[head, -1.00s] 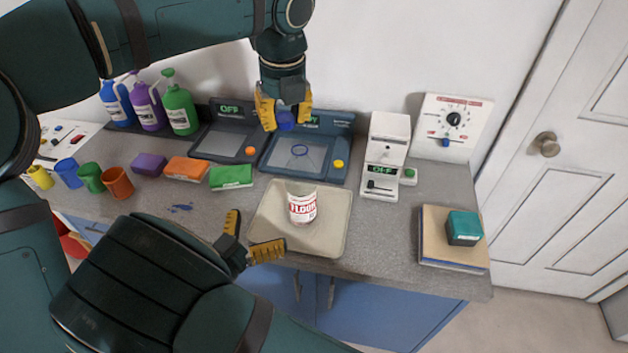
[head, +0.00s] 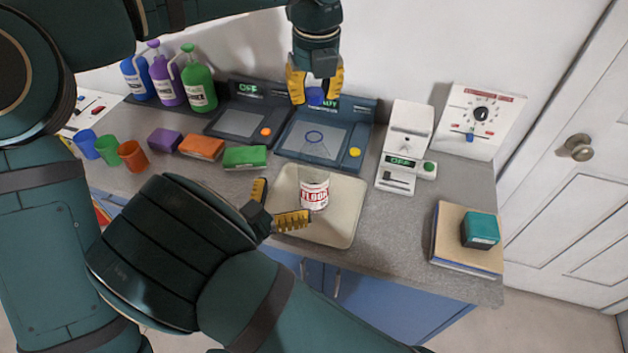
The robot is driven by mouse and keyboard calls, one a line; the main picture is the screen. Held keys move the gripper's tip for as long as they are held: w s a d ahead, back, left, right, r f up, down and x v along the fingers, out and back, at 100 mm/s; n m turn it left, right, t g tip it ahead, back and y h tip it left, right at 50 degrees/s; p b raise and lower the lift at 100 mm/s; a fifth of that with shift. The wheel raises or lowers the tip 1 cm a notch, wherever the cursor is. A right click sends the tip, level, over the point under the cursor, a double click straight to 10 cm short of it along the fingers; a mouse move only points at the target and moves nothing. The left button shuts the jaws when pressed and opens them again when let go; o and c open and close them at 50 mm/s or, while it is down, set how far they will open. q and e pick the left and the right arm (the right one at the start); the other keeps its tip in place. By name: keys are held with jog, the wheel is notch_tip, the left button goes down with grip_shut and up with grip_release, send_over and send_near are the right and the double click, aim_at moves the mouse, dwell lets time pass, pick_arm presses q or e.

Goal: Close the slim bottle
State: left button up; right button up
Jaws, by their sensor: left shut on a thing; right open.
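A clear slim bottle (head: 315,192) with a red and white "FLOOR" label stands upright on a beige tray (head: 349,232). No cap shows on its top. My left gripper (head: 316,94) is above and behind the bottle in the picture, pointing down. It is shut on a small blue cap (head: 315,97), partly hidden between its yellow fingers. My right gripper (head: 277,205) is open and empty at the tray's left front side. Its fingers point toward the bottle and appear apart from it.
Two dark scales (head: 319,148) lie behind the tray. Blue, purple and green bottles (head: 199,86) stand at back left, with sponges (head: 201,146) and cups (head: 132,156) before them. A white device (head: 405,150) and teal box (head: 480,230) are right.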

aim_at(317, 171)
jog(key=x, duration=1)
jog(key=c, duration=1.2)
